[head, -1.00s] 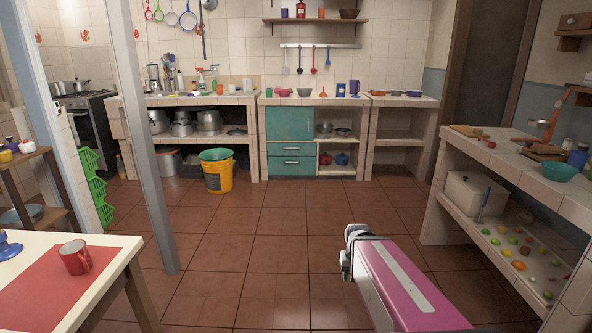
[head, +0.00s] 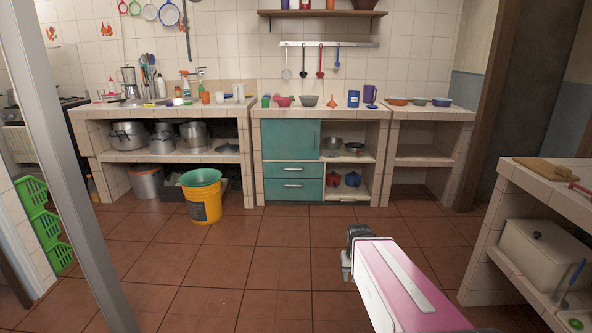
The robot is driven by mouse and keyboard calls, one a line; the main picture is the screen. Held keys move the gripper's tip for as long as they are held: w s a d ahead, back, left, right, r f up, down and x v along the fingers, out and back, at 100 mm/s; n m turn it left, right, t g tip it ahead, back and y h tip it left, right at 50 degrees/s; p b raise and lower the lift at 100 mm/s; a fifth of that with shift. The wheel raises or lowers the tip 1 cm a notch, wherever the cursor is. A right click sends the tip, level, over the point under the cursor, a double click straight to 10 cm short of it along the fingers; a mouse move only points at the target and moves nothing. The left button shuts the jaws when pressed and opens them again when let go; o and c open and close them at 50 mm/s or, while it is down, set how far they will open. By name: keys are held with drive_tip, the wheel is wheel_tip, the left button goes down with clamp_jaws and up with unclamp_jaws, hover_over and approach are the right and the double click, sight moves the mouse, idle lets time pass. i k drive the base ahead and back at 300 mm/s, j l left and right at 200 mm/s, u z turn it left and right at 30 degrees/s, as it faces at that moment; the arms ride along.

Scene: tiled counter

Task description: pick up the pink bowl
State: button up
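A small pink bowl (head: 284,101) sits on the tiled counter (head: 262,113) at the back, left of a grey bowl (head: 309,100) and beside a small green item. My gripper (head: 347,268) shows at the end of my pink and white arm in the lower right, low over the floor and far from the counter. Its fingers are small and partly hidden by the arm, so whether it is open or shut is unclear.
A yellow bucket (head: 202,196) stands on the floor before the left counter. A grey post (head: 72,160) rises at left. A tiled shelf unit (head: 490,250) stands at right. The floor between is clear.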

sight(282, 101)
drive_tip(key=i+u, duration=0.2)
drive_tip(key=i, duration=0.65)
drive_tip(key=i+l+u, duration=0.1)
drive_tip(key=i+u, duration=0.15)
drive_tip(key=i, duration=0.6)
